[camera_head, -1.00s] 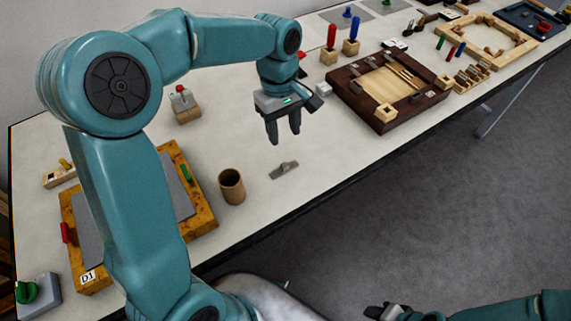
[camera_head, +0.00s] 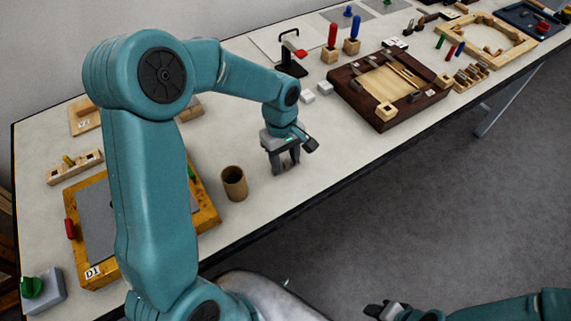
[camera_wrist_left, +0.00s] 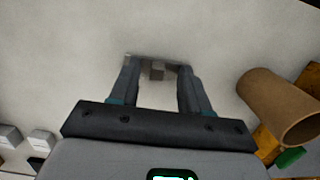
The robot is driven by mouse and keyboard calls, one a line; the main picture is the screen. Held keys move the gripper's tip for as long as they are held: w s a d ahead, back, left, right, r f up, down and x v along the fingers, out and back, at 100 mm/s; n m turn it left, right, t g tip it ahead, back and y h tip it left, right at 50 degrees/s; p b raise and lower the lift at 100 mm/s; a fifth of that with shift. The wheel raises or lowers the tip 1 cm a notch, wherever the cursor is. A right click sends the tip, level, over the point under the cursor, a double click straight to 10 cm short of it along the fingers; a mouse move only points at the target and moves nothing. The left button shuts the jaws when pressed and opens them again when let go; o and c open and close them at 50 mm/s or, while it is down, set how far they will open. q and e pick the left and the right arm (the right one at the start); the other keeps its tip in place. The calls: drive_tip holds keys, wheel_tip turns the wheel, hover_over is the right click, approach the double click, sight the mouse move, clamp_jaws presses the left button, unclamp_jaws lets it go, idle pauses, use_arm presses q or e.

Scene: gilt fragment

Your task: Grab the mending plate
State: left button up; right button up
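The mending plate (camera_wrist_left: 157,71) is a small flat grey metal piece with a raised block. It lies on the white bench top and shows between and just beyond the fingertips in the left wrist view. In the head view it is hidden behind the fingers. My left gripper (camera_head: 286,170) points down over it, and it also shows in the left wrist view (camera_wrist_left: 157,75). Its fingers are apart, with a gap on each side of the block. I cannot tell whether they touch the plate's ends. My right gripper (camera_head: 384,311) is at the bottom edge, away from the bench.
A brown cardboard cup (camera_head: 234,184) stands close left of the left gripper. A wooden frame board (camera_head: 207,215) lies farther left. A dark wooden tray (camera_head: 397,121) and small white blocks (camera_head: 324,88) are to the right. The bench's front edge is near.

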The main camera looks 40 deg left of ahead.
use_arm(q)
drive_tip(key=shift+w+f, duration=0.1)
drive_tip(key=shift+w, duration=0.1)
clamp_jaws()
